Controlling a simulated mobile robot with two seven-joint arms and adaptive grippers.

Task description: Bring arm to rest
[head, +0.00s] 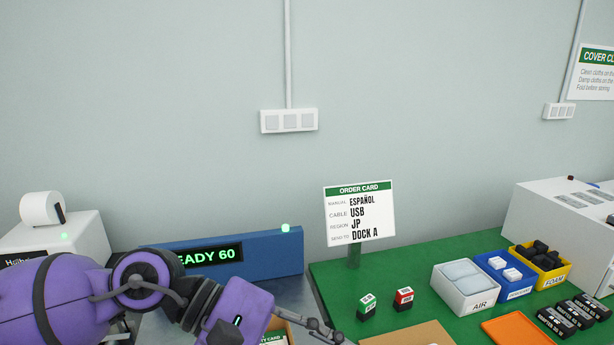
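My purple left arm (60,300) comes in from the lower left and reaches across the front of the blue display unit. My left gripper (335,333) is at the bottom edge of the head view, just left of the green mat. Its dark fingers are small and partly cut off by the picture's edge, so I cannot tell whether they are open or shut. I see nothing clearly held in it. My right arm and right gripper are out of view.
A green mat (330,280) holds an order card (359,213) on a post, two small stamp-like blocks (367,306), (403,299) and white (468,303), blue (518,292) and yellow (556,283) bins. A blue display unit (272,255) stands behind my arm. A cardboard box is partly hidden below it.

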